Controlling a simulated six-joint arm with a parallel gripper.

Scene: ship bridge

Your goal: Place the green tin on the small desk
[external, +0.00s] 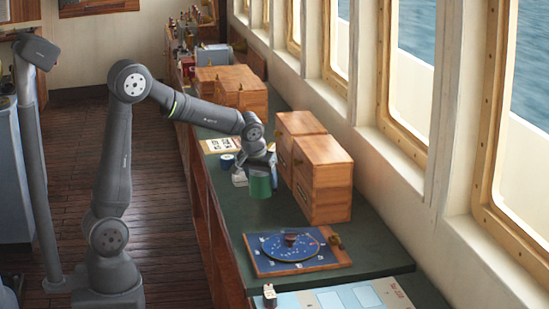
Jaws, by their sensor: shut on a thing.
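The green tin (260,187) is a small cylinder under the end of my arm, over the long green-topped counter along the windows. My gripper (260,168) is shut on the tin near its top. The tin is close to the front of the wooden boxes; I cannot tell whether its bottom touches the counter. The fingers are small and partly hidden. I cannot tell for certain which surface is the small desk.
Wooden boxes (322,180) stand right of the tin. A blue disc board (292,250) lies nearer on the counter (372,238). More wooden boxes (232,88) stand farther back. Wooden floor (168,215) lies left.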

